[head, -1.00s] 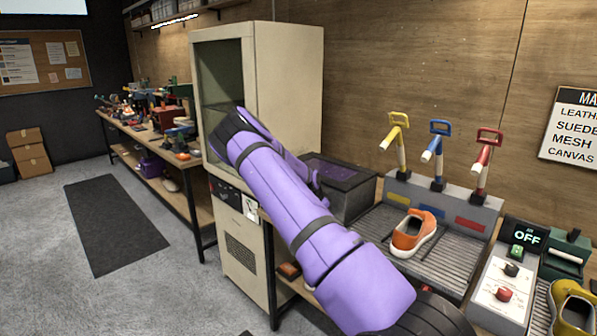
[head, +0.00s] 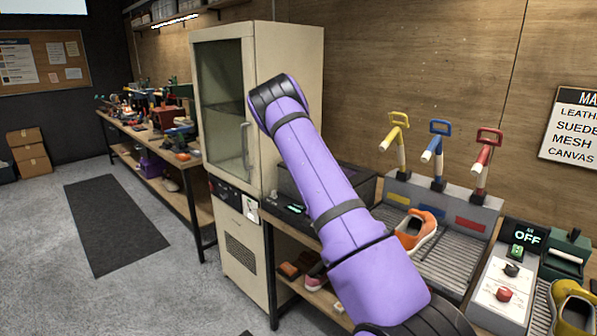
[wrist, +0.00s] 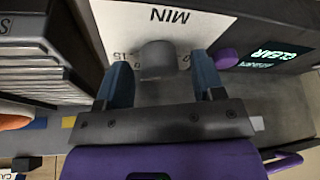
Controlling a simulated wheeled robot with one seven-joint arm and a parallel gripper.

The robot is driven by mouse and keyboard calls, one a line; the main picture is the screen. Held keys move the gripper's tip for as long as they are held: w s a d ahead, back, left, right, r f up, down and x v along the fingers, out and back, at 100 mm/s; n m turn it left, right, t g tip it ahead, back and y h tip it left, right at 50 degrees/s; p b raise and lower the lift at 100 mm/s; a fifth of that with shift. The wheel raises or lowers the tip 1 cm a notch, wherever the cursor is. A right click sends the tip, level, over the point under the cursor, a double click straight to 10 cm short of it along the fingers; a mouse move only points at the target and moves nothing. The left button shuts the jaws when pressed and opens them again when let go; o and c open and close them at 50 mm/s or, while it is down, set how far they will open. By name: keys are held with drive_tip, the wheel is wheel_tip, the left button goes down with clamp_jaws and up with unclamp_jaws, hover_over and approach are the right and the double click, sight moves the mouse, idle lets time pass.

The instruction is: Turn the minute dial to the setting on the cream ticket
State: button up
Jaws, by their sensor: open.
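The minute dial (wrist: 158,58) is a grey round knob on a white plate (wrist: 195,22) lettered "MIN", upside down in the wrist view. Part of its scale, near "15", shows beside it; its pointer cannot be made out. My gripper (wrist: 161,78) is open, with one blue finger on each side of the dial and a visible gap to each. In the head view my purple arm hides the dial and gripper. A small pale ticket (head: 251,208) hangs on the cabinet's front; its writing is too small to read, and I cannot tell whether it is the cream ticket.
The dark box (head: 362,183) stands between the tall cabinet (head: 285,75) and the slatted rack (head: 452,262) with the orange shoe (head: 424,226).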

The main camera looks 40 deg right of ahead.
drive_tip(key=shift+s+n+t+y, duration=0.1)
drive_tip(key=shift+n+t+y, duration=0.2)
drive_tip(key=shift+n, duration=0.8)
drive_tip(key=shift+n+t+y, duration=0.2)
drive_tip(key=shift+n+t, duration=0.2)
drive_tip(key=shift+n, duration=0.7)
drive_tip(key=n, duration=0.2)
drive_tip(key=n+y, duration=0.1)
drive_tip(key=n, duration=0.1)
drive_tip(key=shift+d+n+t+y, duration=0.1)
drive_tip(key=shift+n+t+y, duration=0.2)
drive_tip(key=shift+t, duration=0.1)
drive_tip(key=v, duration=1.1)
drive_tip(key=a+r+n+t+y, duration=0.1)
drive_tip(key=a+r+y, duration=0.1)
drive_tip(key=a+r, duration=1.2)
drive_tip(key=shift+s+a+r, duration=0.25)
drive_tip(key=shift+a, duration=0.4)
